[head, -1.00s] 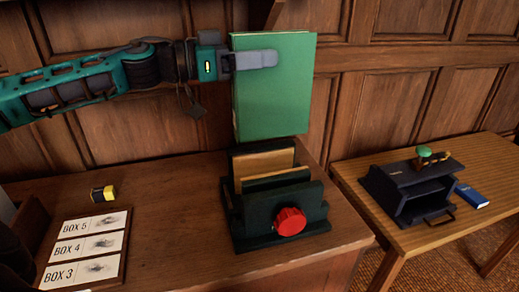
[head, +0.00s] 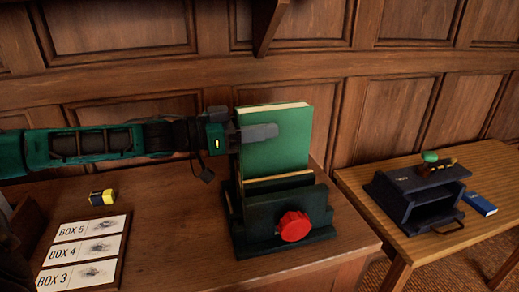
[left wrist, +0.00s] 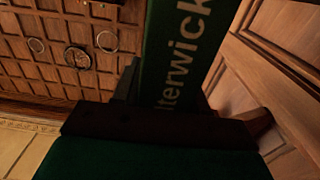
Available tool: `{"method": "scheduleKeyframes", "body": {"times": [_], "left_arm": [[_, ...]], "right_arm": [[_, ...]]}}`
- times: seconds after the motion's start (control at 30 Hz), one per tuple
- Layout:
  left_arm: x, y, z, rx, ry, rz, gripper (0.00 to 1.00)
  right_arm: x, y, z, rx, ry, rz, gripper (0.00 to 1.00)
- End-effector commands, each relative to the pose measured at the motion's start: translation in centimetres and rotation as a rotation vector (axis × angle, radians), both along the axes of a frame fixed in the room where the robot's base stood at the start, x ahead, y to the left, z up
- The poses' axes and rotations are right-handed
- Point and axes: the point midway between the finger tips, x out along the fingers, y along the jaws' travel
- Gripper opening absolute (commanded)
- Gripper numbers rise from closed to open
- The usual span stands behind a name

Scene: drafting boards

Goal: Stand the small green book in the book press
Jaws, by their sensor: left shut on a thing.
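The green book (head: 282,140) stands upright in the book press (head: 285,212), on the desk. Its lower part is hidden behind the front board of the press. The press is dark green with a red knob (head: 294,226) on its front. My left gripper (head: 258,134) is shut on the book's left edge, above the boards. In the left wrist view the book's spine (left wrist: 172,60) shows pale lettering. I cannot tell whether the book touches the press's bottom. My right gripper is not in view.
A board of box labels (head: 85,250) and a small yellow-and-black object (head: 102,197) lie on the desk at left. A side table (head: 405,240) at right holds a dark stand (head: 418,195) and a blue book (head: 480,204). Wood panelling rises close behind.

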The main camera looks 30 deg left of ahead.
Motion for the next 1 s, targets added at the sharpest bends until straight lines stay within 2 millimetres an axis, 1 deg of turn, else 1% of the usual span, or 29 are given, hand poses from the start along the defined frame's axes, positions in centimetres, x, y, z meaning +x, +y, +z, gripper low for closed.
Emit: {"method": "scheduleKeyframes", "body": {"times": [0.07,0.13,0.3,0.37,0.77,0.8,1.0], "left_arm": [[0.0,0.0,-0.1,-0.003,-0.005,-0.002,0.0],[0.0,-0.1,-0.8,-0.004,-0.005,-0.002,0.0],[0.0,0.0,-3.3,-0.006,-0.003,-0.001,0.0],[0.0,-0.1,-3.9,-0.004,-0.005,-0.002,0.0],[0.0,-0.1,-4.3,-0.003,-0.007,-0.002,0.0],[0.0,0.0,-4.6,-0.001,0.001,0.0,0.44],[0.0,0.0,-4.6,0.0,0.0,0.0,0.63]], "right_arm": [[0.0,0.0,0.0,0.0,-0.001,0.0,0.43],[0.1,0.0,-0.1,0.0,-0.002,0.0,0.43],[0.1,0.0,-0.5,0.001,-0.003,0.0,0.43],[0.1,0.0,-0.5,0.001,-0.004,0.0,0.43],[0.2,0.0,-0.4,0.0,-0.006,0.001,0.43],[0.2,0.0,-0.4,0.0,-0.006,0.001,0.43],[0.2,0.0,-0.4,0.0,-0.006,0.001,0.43]]}}
